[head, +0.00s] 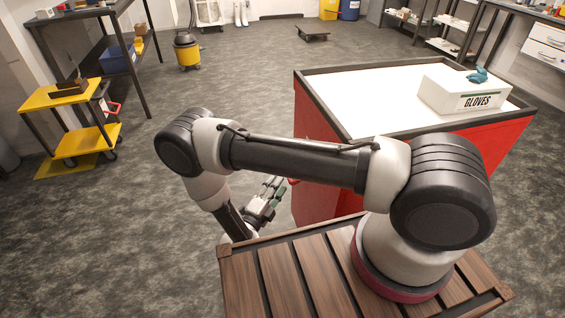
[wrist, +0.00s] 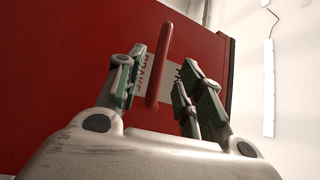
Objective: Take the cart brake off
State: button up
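The red cart (head: 480,150) has a white top with a dark rim and stands to the right of my gripper (head: 273,188). In the wrist view, the cart's red side panel (wrist: 60,60) fills the left and middle. A red brake lever (wrist: 160,62) stands out from it over a white label (wrist: 172,76), whose lettering is partly hidden. My gripper (wrist: 163,58) is open, with one finger on each side of the lever. Gaps show between lever and fingers; the depth between them is hard to judge.
A white gloves box (head: 462,92) with a blue glove sits on the cart. The wooden slatted deck (head: 300,280) is under my arm. The grey floor (head: 240,95) between is clear.

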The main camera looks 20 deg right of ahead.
jog(key=x, duration=0.8)
jog(key=shift+c, duration=0.4)
grip_shut()
